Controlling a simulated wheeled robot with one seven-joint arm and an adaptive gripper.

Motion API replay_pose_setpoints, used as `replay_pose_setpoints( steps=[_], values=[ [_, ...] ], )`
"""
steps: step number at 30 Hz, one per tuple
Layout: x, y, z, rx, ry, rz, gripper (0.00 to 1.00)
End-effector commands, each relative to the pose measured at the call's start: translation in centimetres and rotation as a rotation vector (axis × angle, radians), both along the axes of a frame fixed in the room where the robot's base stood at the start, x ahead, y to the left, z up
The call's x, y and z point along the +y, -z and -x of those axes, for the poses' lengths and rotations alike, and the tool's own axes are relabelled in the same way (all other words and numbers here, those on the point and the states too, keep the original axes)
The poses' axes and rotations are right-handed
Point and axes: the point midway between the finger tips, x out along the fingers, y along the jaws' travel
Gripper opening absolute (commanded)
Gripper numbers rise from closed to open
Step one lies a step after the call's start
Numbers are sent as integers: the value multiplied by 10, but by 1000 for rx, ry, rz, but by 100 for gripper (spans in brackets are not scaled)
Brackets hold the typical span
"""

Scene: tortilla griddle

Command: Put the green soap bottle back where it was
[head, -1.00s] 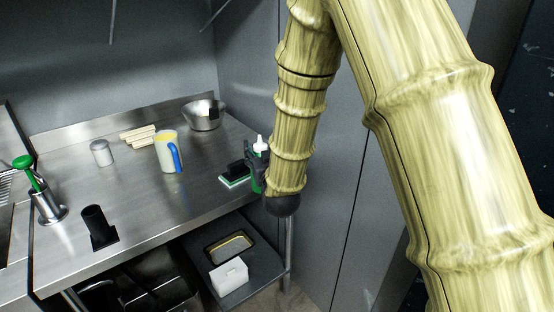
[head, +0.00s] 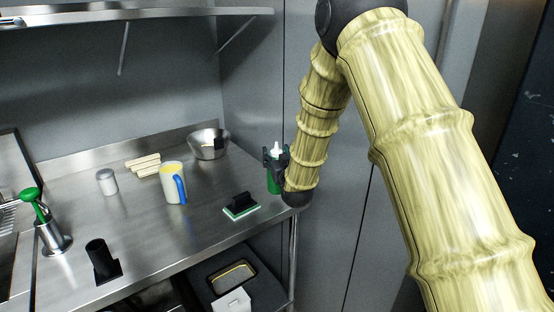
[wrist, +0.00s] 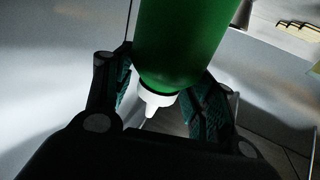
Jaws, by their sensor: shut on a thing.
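The green soap bottle (head: 273,184) with a white nozzle cap is at the right end of the steel counter (head: 150,232) in the head view. My gripper (head: 275,160) is shut on it, with the fingers around its upper part. In the wrist view the green bottle (wrist: 185,40) stands between the two fingers (wrist: 158,100), its white cap pointing toward the palm. The bottle looks about upright in the head view. I cannot tell whether its base touches the counter.
A black-handled scrubber (head: 241,206) lies just left of the bottle. A wall is close on the right.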

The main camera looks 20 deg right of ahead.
Motion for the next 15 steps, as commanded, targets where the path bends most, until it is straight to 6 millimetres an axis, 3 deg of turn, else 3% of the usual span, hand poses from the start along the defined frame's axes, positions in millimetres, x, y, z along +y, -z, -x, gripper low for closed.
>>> replay_pose_setpoints(
  steps=[6, 15],
  values=[
    [-12, 1, -22, -2, -2, 1, 0],
    [-13, 16, -24, 2, -3, 1, 0]
  ],
)
